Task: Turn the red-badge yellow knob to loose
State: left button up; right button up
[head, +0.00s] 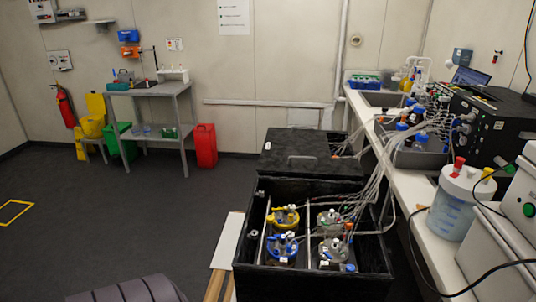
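A black open-topped shaker box (247,225) stands right of centre, with several lidded vessels inside. The back-left vessel has a yellow ring or knob (276,222) around its top. A small red spot shows near it, but it is too small to tell whether this is a badge. The front-left vessel has a blue ring (272,250). Two vessels with greyish tops stand on the right, the back one (328,218) and the front one (332,250). I cannot read any knob's loose or tight position. Neither of my grippers is in view.
Tubes run from the vessels to the long bench (420,205) on the right. A closed black box (285,148) stands behind the open one. A white-lidded blue container (455,215) sits on the bench.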

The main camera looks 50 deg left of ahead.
aim_at(270, 219)
jog(key=u, duration=1.65)
jog(key=j+z, duration=0.15)
jog(key=z, duration=0.3)
jog(key=i+j+z, duration=0.1)
jog(key=j+z, duration=0.15)
jog(key=z, duration=0.15)
jog(key=j+z, duration=0.2)
jog(key=z, duration=0.25)
